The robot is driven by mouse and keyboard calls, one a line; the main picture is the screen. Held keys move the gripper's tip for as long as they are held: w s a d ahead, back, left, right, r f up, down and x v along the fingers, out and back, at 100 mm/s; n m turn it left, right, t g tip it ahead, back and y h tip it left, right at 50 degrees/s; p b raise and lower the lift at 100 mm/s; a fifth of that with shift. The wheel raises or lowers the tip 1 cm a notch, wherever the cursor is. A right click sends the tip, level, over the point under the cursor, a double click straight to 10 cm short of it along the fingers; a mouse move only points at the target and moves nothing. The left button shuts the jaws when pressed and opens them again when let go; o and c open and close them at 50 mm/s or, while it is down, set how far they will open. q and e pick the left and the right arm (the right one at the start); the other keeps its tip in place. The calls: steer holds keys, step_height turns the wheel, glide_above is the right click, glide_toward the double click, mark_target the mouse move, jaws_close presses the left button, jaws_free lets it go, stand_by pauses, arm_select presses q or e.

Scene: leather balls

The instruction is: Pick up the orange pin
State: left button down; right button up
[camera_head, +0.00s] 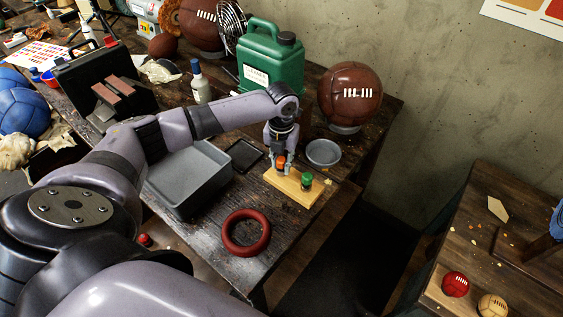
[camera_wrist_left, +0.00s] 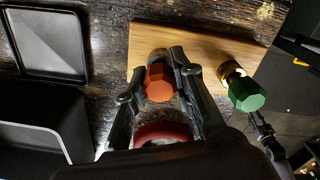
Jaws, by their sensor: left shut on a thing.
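The orange pin (camera_head: 281,161) is at the wooden block (camera_head: 304,196), near its left end in the head view. It also shows between the fingers in the left wrist view (camera_wrist_left: 159,82). My left gripper (camera_head: 279,166) points down and is shut on the orange pin. I cannot tell whether the pin's lower end is still in the block. A green pin (camera_head: 306,181) stands on the same block to the right, beside the gripper. It also shows in the left wrist view (camera_wrist_left: 246,93).
A grey bin (camera_head: 190,207) and a dark tray (camera_head: 244,155) lie left of the block. A round grey dish (camera_head: 323,153) is behind it. A red ring (camera_head: 246,232) lies in front. A green canister (camera_head: 271,60) and a brown ball (camera_head: 349,97) stand at the back.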

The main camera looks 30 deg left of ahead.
arm_select(q)
steer(key=shift+r, duration=0.1)
step_height(320, 180, up, 19)
steer(key=b, duration=0.6)
glide_above(282, 159)
steer(key=shift+f, duration=6.25)
